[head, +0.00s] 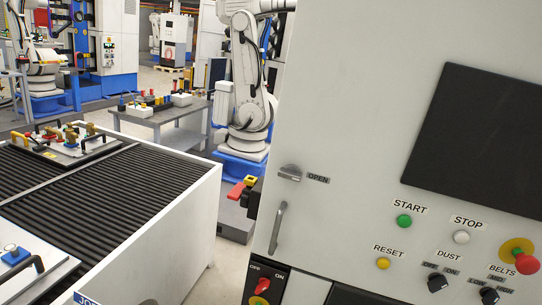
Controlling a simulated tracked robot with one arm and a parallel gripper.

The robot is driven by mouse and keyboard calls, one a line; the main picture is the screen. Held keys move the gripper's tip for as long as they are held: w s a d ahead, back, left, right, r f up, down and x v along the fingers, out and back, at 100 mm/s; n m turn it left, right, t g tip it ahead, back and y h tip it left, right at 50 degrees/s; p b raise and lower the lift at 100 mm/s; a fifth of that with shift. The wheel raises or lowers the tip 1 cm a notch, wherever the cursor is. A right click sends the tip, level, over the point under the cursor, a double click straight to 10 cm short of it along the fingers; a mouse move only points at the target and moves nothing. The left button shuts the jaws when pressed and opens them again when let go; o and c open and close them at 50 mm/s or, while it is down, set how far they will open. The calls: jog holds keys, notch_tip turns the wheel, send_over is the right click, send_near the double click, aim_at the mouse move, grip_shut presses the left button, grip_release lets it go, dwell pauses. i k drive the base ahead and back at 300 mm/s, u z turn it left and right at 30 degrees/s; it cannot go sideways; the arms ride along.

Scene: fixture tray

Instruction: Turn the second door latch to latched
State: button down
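A grey door latch (290,172) sits on the front of a light grey machine cabinet (350,130), near its left edge. Its small lever lies roughly horizontal, and a label beside it on the right reads OPEN. A grey bar handle (277,228) is fixed upright below the latch. I see only this one latch, so I cannot tell whether it is the second one. My gripper is not in view, and nothing is seen touching the latch.
Right on the cabinet are a dark panel (480,140), a green START button (404,221), a yellow RESET button (383,263) and dark knobs. A red-yellow switch (242,187) juts out at its left. A white-sided conveyor (160,240) carries fixture trays. Floor shows between them.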

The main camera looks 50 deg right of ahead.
aim_at(291, 172)
jog(key=z, duration=0.55)
jog(key=i, duration=0.95)
jog(key=z, duration=0.8)
